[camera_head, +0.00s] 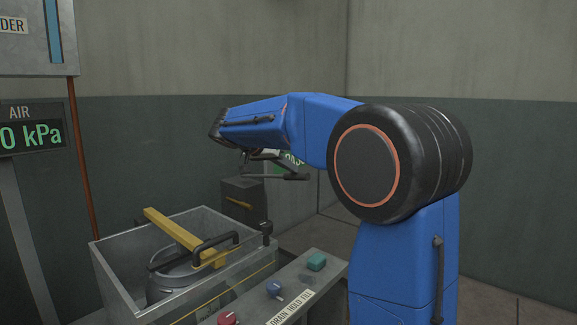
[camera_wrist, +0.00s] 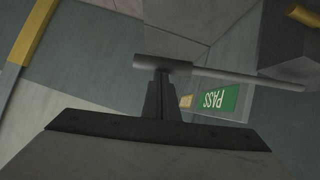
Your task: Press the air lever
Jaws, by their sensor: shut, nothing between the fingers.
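A grey lever, which I take for the air lever (camera_head: 296,177), sticks out sideways above a grey cabinet, with a thicker grip at its right end. In the wrist view its thick grip (camera_wrist: 150,62) lies across my fingertips, and its thin rod runs off to the right. My gripper (camera_wrist: 162,78) is shut and empty, with its fingers at the grip. In the head view my gripper (camera_head: 270,158) is just above the lever, partly dark and hard to make out. I cannot tell whether the fingers touch the grip. The AIR display (camera_head: 30,128) reads 0 kPa.
The grey cabinet (camera_head: 230,192) stands under the lever. An open metal tank (camera_head: 125,268) with a yellow bar (camera_head: 178,232) and black handle is at lower left. A panel (camera_head: 322,284) with red, blue and green knobs stands in front. A green PASS sign (camera_wrist: 212,100) is behind.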

